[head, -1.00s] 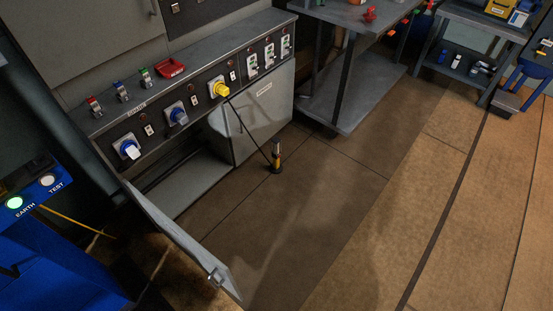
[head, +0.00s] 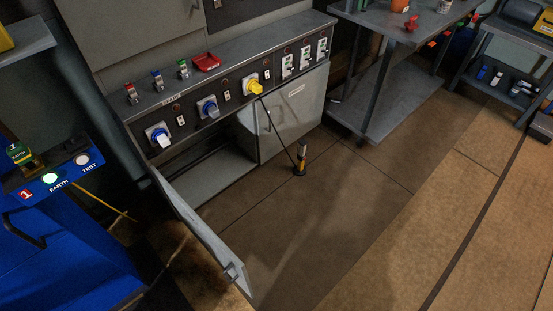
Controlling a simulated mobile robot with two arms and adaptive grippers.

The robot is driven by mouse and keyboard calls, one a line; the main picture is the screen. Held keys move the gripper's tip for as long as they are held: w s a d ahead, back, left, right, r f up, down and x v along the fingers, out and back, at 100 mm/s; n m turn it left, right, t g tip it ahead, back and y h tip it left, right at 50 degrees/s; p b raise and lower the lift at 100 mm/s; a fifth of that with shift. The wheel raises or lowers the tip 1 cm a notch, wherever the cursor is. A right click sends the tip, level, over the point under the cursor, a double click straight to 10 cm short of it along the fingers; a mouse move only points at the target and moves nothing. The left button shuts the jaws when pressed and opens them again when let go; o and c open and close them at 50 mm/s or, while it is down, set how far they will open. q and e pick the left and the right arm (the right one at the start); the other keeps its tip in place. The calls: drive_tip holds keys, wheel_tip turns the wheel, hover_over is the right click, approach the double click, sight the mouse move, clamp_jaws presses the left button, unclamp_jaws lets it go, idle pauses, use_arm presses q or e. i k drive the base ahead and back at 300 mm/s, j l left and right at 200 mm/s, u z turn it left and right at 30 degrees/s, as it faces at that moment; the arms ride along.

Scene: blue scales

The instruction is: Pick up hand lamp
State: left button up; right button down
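The hand lamp (head: 301,161) stands upright on the brown floor in front of the grey control cabinet. It is small, black and yellow-orange, with a pale upper part. A dark cable runs from it up to a yellow plug (head: 251,84) in the cabinet's front panel. Neither of my grippers shows in the head view.
A cabinet door (head: 203,238) stands open, sticking out over the floor left of the lamp. A blue unit (head: 60,240) marked EARTH and TEST stands at the left. A grey workbench (head: 385,100) is at the upper right. The floor right of the lamp is clear.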

sight(300, 171)
drive_tip(key=i+l+u, duration=0.25)
drive_tip(key=l+u, duration=0.25)
drive_tip(key=i+l+u, duration=0.15)
drive_tip(key=l+u, duration=0.15)
drive_tip(key=l, duration=0.15)
drive_tip(key=i+l+u, duration=0.1)
drive_tip(key=l+u, duration=0.15)
drive_tip(key=l, duration=0.05)
